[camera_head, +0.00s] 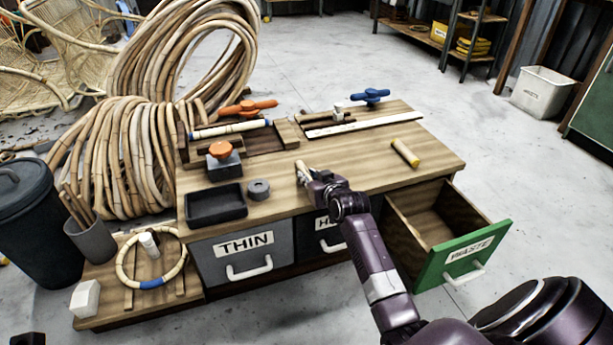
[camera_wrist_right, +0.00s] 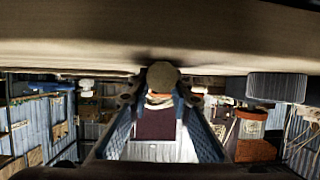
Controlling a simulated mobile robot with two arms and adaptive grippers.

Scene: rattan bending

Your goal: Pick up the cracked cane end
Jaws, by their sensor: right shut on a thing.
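My right gripper (camera_head: 312,176) is over the middle of the wooden bench top (camera_head: 350,165), shut on a short pale cane piece (camera_head: 301,167). The round end of the held piece (camera_wrist_right: 162,75) shows between the fingers in the wrist view, close to the bench surface. I cannot tell whether it is clear of the bench, and no crack can be made out. A second short cane piece with a yellow end (camera_head: 405,152) lies on the bench to the right.
A green-fronted drawer marked WASTE (camera_head: 432,215) stands open at the bench's right. The THIN drawer (camera_head: 246,254) is shut. A black tray (camera_head: 216,204), a grey ring (camera_head: 259,189) and an orange-knobbed block (camera_head: 223,160) stand to the left. Clamp fixtures line the back.

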